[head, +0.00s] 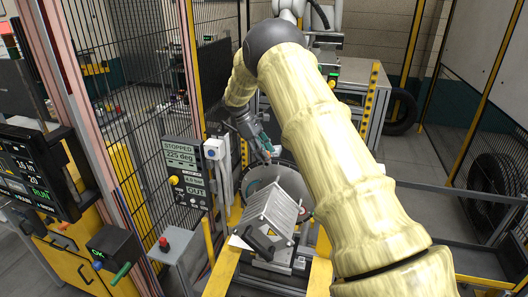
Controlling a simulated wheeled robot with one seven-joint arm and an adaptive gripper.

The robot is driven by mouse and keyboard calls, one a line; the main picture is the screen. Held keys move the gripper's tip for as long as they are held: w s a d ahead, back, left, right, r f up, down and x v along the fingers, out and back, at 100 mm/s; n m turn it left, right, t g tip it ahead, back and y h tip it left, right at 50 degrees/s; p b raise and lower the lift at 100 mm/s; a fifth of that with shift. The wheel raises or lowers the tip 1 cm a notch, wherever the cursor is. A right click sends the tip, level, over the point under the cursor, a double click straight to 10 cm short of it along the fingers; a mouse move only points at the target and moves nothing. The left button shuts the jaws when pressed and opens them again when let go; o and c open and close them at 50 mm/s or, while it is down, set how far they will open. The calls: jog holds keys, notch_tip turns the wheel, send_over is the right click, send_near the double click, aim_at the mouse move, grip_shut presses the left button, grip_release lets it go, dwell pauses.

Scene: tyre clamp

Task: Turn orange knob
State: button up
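A small orange-yellow knob (174,180) sits at the left edge of a grey control panel (181,150). The panel's screens read "STOPPED", "225 deg" and "OUT". My gripper (268,151) is right of the panel, apart from the knob, above the round part of the clamp machine (262,180). Its fingers are small and point down and right. I cannot tell whether they are open or shut, and I see nothing clearly held. My pale yellow arm covers much of the right of the machine.
A box with a red button (164,243) and a green-handled box (112,254) stand in front of the panel. A mesh fence (130,100) runs behind and left of it. A pale ribbed block (272,211) sits on the machine. Tyres (492,190) stand at the right.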

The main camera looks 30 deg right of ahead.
jog(key=shift+r, duration=0.1)
jog(key=v, duration=1.2)
dwell(0.5)
